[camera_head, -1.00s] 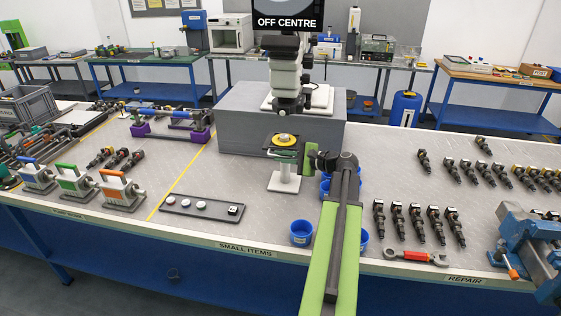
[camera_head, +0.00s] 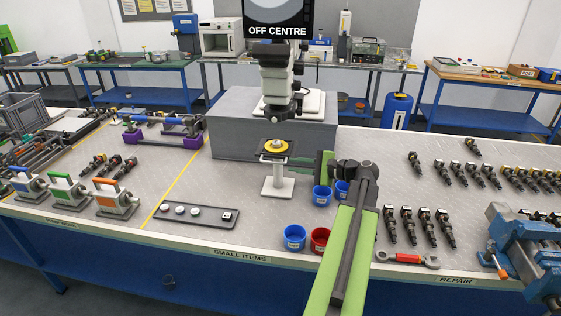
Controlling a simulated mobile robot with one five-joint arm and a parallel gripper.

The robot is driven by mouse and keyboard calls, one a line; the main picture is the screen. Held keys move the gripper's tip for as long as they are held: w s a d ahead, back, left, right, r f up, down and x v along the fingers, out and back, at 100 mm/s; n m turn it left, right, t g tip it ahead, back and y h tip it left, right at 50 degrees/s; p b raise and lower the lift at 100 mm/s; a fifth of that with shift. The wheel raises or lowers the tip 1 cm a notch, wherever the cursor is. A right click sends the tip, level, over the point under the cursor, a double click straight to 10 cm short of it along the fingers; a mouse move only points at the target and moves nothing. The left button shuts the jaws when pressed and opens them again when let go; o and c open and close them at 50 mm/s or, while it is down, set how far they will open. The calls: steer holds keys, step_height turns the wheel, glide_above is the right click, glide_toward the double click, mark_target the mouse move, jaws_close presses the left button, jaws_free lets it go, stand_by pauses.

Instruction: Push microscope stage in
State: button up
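The microscope (camera_head: 277,75) stands on a grey block (camera_head: 225,135) at the back of the bench. Its screen (camera_head: 278,20) reads "OFF CENTRE". The dark stage with a yellow ring (camera_head: 275,147) sits below and in front of the objective, on the near side of the block. A pale handle (camera_head: 272,160) shows at the stage's front edge, above a white post (camera_head: 277,185). My gripper (camera_head: 308,163) is to the right of the stage and handle, apparently apart from them. Its fingers are seen edge-on and too small to tell whether they are open.
Blue cups (camera_head: 294,236) and a red cup (camera_head: 319,239) stand beside my arm. A dark tray of small items (camera_head: 195,215) lies front left. Several injectors (camera_head: 420,225) and a blue vise (camera_head: 525,245) are on the right. The bench between tray and post is clear.

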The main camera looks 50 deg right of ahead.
steer(key=p+v, duration=0.1)
steer(key=v, duration=0.7)
steer(key=shift+s, duration=0.25)
